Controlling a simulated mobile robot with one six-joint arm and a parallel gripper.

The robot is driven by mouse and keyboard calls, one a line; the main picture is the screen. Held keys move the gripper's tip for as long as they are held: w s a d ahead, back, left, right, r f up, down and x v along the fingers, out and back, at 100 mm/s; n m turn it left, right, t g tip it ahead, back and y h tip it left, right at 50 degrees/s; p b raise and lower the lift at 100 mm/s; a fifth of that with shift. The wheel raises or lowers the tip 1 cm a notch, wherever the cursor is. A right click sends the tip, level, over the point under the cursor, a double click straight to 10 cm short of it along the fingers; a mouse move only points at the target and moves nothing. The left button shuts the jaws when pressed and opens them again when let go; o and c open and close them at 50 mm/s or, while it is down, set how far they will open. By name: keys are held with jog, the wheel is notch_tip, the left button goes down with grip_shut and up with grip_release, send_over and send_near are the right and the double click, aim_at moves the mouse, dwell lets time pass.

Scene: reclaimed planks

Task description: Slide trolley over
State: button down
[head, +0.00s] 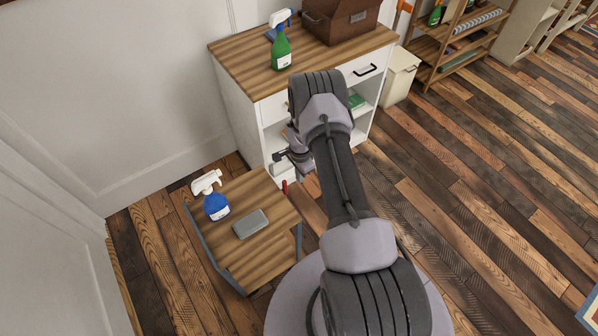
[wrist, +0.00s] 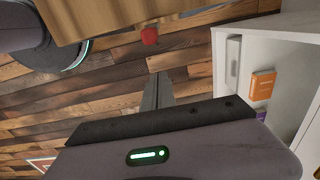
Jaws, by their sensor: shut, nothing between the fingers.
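The trolley (head: 268,262) is a low wood-topped table with grey side frames, standing left of my base in the head view. Its wooden top edge (wrist: 110,12) crosses the top of the wrist view. A blue spray bottle with a white head (head: 216,206) and a flat grey box (head: 251,224) are on it. A small red piece (head: 285,187) is by its far right corner; it also shows in the wrist view (wrist: 149,36). I cannot tell if it is attached. My gripper (head: 279,158) is shut and empty, beyond that corner and apart from the trolley; its fingers (wrist: 158,90) point toward the floor.
A white cabinet (head: 236,98) with a wooden top stands just beyond, its open shelves beside my gripper. It bears a green spray bottle (head: 281,48) and a brown box (head: 342,20). A white bin (head: 400,76) is right of it. White walls bound the left.

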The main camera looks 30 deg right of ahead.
jog(key=a+f, duration=0.1)
jog(key=a, duration=0.1)
jog(key=a+f+b, duration=0.1)
jog(key=a, duration=0.1)
jog(key=shift+f, duration=0.2)
jog(key=shift+s, duration=0.1)
